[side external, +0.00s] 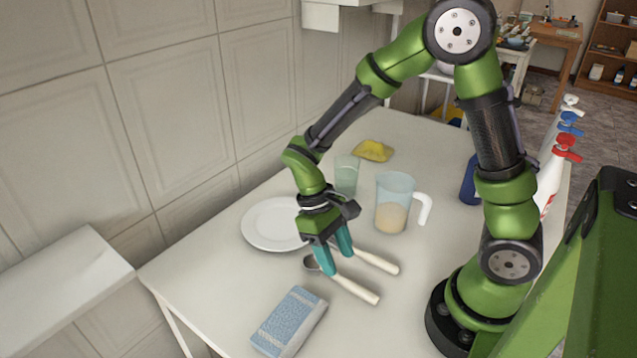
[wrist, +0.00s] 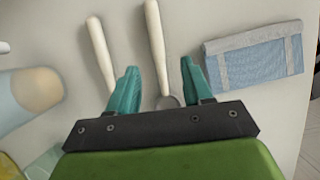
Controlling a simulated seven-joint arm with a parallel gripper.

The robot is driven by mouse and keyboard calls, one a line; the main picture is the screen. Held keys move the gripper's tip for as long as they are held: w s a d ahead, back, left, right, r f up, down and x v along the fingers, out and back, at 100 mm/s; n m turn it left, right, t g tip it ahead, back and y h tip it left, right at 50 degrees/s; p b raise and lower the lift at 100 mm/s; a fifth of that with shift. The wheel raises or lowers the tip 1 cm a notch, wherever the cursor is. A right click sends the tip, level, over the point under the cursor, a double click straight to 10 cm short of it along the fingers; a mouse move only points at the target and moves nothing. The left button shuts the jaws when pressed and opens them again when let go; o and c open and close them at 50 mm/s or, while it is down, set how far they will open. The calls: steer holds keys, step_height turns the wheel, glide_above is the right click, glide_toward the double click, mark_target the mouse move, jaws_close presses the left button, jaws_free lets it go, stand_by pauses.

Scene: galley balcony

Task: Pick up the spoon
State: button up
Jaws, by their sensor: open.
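The spoon (side external: 355,289) lies on the white table with a pale handle and a dark round bowl. In the wrist view the spoon (wrist: 156,45) runs up the picture between my fingers, with its grey bowl near the gripper body. A second pale-handled utensil (side external: 376,262) lies beside it; in the wrist view its handle (wrist: 101,52) is left of the spoon and its head is hidden. My gripper (side external: 338,262) points down over the utensils, its teal fingers open and empty. In the wrist view the fingers (wrist: 160,68) sit on either side of the spoon. Exact fingertip height is unclear.
A blue and grey packet (side external: 289,322) lies near the front edge. A white plate (side external: 262,236) is behind my gripper. A glass (side external: 346,177), a measuring jug (side external: 392,208) and a yellow cloth (side external: 373,150) stand farther back. Spray bottles (side external: 551,176) are at right.

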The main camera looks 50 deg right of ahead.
mark_target(347, 281)
steer(key=x, duration=0.5)
steer(key=shift+s+d, duration=0.1)
steer(key=shift+s, duration=0.05)
jaws_close()
